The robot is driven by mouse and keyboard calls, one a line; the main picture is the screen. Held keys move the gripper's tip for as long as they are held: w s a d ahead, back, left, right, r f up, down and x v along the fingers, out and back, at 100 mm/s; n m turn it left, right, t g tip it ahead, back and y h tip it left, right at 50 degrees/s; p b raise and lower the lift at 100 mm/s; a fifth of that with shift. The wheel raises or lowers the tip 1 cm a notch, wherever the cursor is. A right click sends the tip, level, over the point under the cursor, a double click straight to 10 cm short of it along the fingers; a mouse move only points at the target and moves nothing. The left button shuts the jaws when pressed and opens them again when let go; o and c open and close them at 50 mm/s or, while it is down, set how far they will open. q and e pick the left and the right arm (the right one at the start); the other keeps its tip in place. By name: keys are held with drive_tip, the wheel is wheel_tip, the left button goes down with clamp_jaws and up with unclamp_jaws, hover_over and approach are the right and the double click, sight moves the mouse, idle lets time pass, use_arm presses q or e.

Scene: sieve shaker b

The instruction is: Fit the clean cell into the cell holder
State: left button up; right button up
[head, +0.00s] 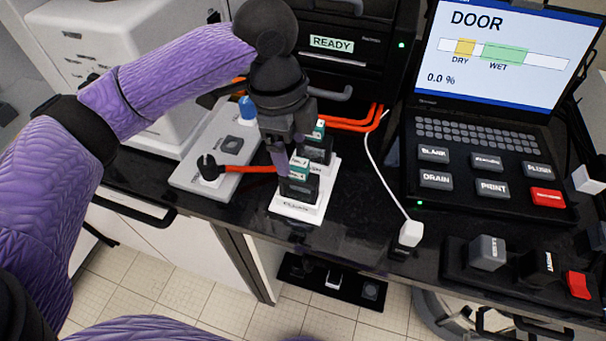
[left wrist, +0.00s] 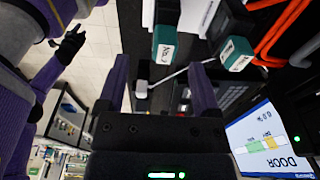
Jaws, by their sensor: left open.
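Two dark cells with teal label caps stand on a white stand; the nearer cell (head: 299,184) and the farther cell (head: 318,148) are partly covered by my left gripper (head: 288,152). In the left wrist view one teal cap (left wrist: 165,44) shows between the finger lines and another (left wrist: 236,53) to the right. The white stand (head: 298,212) has a label on its front that I cannot read. My left gripper is open with nothing between its fingers. I cannot tell which cell is clean or which part is the cell holder. My right gripper (left wrist: 70,43) shows small and dark in the left wrist view.
A grey plate (head: 190,179) with a blue knob (head: 247,108) and a black-ended orange lead lies left of the stand. A black machine marked READY (head: 343,58) stands behind. A laptop (head: 487,165) and a button box (head: 510,268) are at right. A white cable crosses the counter.

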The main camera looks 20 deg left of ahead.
sight(301, 174)
use_arm(q)
drive_tip(key=f+b, duration=0.1)
drive_tip(key=f, duration=0.1)
drive_tip(key=d+f, duration=0.1)
drive_tip(key=f, duration=0.2)
drive_tip(key=f+b, duration=0.1)
drive_tip(key=f, duration=0.1)
drive_tip(key=shift+w+d+f+b, duration=0.15)
drive_tip(key=shift+w+f+b, duration=0.1)
drive_tip(key=shift+f+b, duration=0.1)
drive_tip(key=shift+r, duration=0.15)
clamp_jaws()
